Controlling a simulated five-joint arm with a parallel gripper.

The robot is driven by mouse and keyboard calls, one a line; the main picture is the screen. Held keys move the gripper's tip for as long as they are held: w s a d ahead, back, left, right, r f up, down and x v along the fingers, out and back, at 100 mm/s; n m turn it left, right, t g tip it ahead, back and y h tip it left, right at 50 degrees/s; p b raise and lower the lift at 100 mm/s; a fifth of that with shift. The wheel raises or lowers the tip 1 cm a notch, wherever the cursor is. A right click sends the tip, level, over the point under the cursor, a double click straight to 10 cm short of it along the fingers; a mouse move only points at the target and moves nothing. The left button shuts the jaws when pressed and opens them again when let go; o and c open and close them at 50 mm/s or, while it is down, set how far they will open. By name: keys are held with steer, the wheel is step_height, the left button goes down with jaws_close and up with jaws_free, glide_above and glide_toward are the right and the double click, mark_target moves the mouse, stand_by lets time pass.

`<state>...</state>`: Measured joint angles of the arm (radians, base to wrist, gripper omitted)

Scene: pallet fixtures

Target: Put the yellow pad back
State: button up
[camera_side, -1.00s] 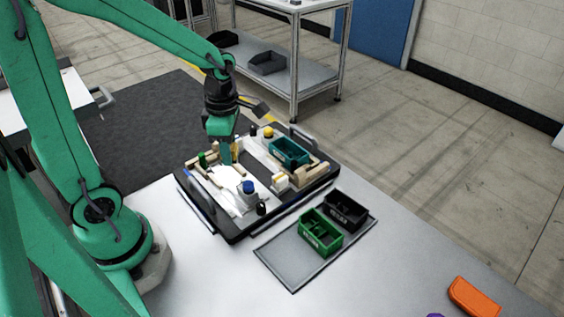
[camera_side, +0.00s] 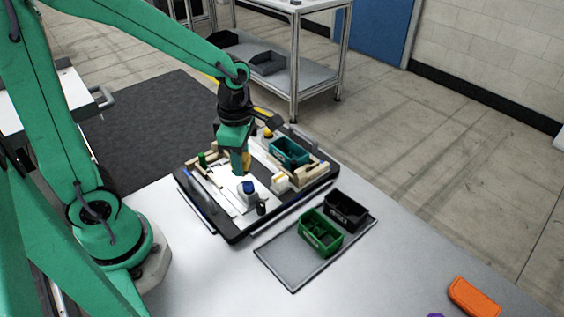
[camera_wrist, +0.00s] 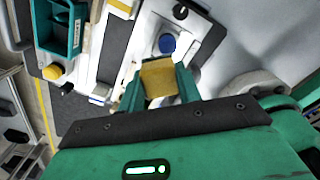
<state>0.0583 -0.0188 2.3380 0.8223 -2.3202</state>
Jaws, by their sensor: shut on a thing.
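My gripper (camera_side: 242,171) is shut on the yellow pad (camera_wrist: 158,80), which sits between the two green fingers in the wrist view. A yellow edge of the pad also shows beside the fingers in the side view (camera_side: 247,161). The gripper is over the middle of the black-rimmed pallet (camera_side: 232,238), above its white plates and just behind a blue-capped part (camera_side: 249,187). That blue cap also shows beyond the pad in the wrist view (camera_wrist: 167,43). I cannot tell how much gap lies under the pad, and no empty seat for it is clearly visible.
On the pallet stand a teal bin (camera_side: 290,153), a yellow knob (camera_side: 267,132), a green peg (camera_side: 202,159), a black knob (camera_side: 262,208) and wooden blocks. A green bin (camera_side: 320,233) and a black bin (camera_side: 345,211) stand on a grey mat in front.

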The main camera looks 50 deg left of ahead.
steer(key=s+d+m, duration=0.4)
steer(key=s+d, duration=0.2)
steer(key=d, duration=0.5)
steer(key=s+d+m, duration=0.4)
steer(key=s+d, duration=0.3)
steer(key=d, duration=0.5)
glide_above(288, 257)
step_height(288, 257, down, 7)
steer(key=shift+r, duration=0.1)
steer(key=shift+f, duration=2.05)
steer(key=shift+f, duration=0.15)
